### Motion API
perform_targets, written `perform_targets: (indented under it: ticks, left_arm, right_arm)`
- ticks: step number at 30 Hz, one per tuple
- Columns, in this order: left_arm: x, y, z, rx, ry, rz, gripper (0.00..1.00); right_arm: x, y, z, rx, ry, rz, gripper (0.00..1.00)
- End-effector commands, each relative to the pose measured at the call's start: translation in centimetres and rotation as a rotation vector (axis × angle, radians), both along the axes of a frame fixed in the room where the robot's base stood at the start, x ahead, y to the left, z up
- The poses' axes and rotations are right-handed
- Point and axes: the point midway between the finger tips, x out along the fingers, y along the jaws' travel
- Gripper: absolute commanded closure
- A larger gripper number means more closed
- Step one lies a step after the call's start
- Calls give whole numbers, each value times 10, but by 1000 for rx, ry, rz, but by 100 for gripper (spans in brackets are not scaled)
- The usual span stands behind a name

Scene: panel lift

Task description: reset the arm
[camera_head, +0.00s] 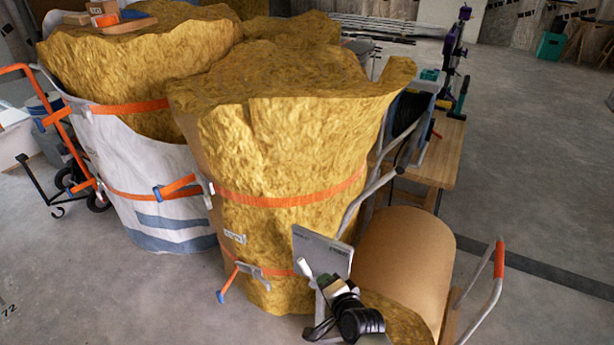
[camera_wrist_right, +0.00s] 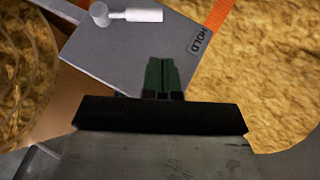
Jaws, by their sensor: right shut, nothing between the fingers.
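My right gripper (camera_head: 325,283) is in front of the lower part of a grey panel (camera_head: 330,248) at the bottom middle of the head view. Its dark green fingers (camera_wrist_right: 162,72) are shut with nothing between them. In the right wrist view they overlap the lower edge of the panel (camera_wrist_right: 135,50), which carries a "HOLD" label. A white lever (camera_wrist_right: 135,15) with a round grey hub sits on the panel, above and left of the fingertips and apart from them in the picture. The lever (camera_head: 304,267) also shows in the head view. My left gripper is not in view.
A large, rough yellow-brown bundle (camera_head: 280,140) with orange straps stands behind the panel. Another bundle in a white wrap (camera_head: 150,180) is to its left. A tan cylinder (camera_head: 405,255) and an orange-handled trolley (camera_head: 499,260) are at right. Grey floor (camera_head: 540,160) is open at far right.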

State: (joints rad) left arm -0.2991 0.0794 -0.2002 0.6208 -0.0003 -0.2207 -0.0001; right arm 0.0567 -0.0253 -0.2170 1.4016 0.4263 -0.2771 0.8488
Motion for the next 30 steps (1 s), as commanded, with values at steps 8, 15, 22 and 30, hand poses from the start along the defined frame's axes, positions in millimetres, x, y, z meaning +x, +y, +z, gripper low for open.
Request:
perform_targets:
  ticks: [8,15,22,30]
  left_arm:
    - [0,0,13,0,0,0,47]
    - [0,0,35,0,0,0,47]
    - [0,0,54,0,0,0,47]
    - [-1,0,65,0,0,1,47]
  right_arm:
    - [-39,-14,-62,-185,107,53,100]
    - [-167,-55,-183,-591,342,283,100]
    - [-321,-99,-254,-889,542,611,100]
    - [-449,-136,-277,-1049,665,924,100]
